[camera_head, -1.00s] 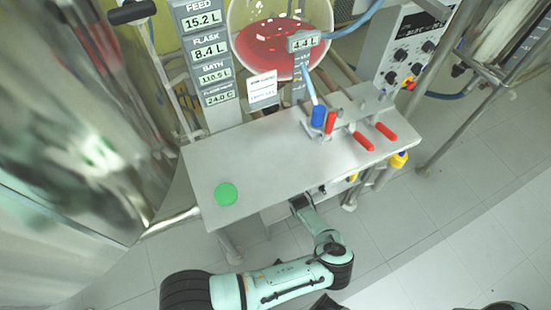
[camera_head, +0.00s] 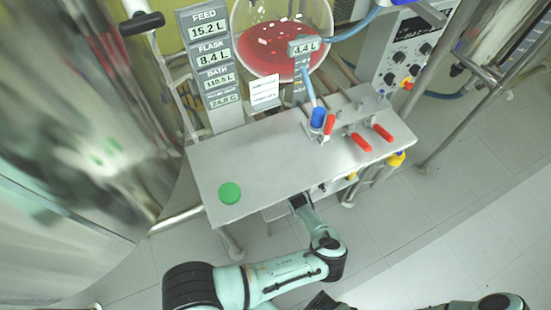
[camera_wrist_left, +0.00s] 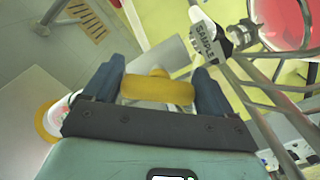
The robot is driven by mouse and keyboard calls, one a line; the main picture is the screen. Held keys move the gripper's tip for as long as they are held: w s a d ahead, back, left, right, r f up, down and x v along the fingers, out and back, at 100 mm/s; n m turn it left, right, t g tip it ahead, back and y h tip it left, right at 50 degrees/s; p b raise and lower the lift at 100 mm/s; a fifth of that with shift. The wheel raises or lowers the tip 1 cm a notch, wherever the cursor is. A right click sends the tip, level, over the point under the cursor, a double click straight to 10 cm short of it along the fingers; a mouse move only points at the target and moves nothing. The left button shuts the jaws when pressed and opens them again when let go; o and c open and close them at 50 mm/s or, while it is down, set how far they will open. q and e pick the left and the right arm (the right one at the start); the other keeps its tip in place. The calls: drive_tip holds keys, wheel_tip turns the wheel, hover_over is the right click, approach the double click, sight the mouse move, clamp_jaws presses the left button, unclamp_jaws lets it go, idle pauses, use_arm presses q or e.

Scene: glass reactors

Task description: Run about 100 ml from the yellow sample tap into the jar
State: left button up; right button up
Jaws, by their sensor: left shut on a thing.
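In the left wrist view the yellow tap handle (camera_wrist_left: 157,89) lies between the two fingers of my left gripper (camera_wrist_left: 156,86), which is shut on it. A grey SAMPLE tag (camera_wrist_left: 207,43) hangs just beyond it. In the head view my left arm reaches under the front edge of the steel bench, which hides the fingertips. I cannot make out the jar for certain; a round thing with an orange rim (camera_wrist_left: 47,120) shows partly at the left of the wrist view. A dark part at the bottom edge of the head view may be my right gripper; its jaws are unclear.
The steel bench (camera_head: 255,160) carries a green disc (camera_head: 229,193) and red-handled valves (camera_head: 361,142). Behind it are a flask of red liquid (camera_head: 275,45) and a readout column (camera_head: 212,75). A control box (camera_head: 415,45) stands at the back right. Floor at the right is open.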

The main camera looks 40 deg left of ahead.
idle(0.5)
use_arm(q)
drive_tip(key=o, duration=0.8)
drive_tip(key=shift+o, duration=0.2)
drive_tip(key=shift+d, duration=0.1)
drive_tip(key=v, duration=1.3)
drive_tip(key=shift+s+d, duration=0.1)
drive_tip(key=shift+s, duration=0.05)
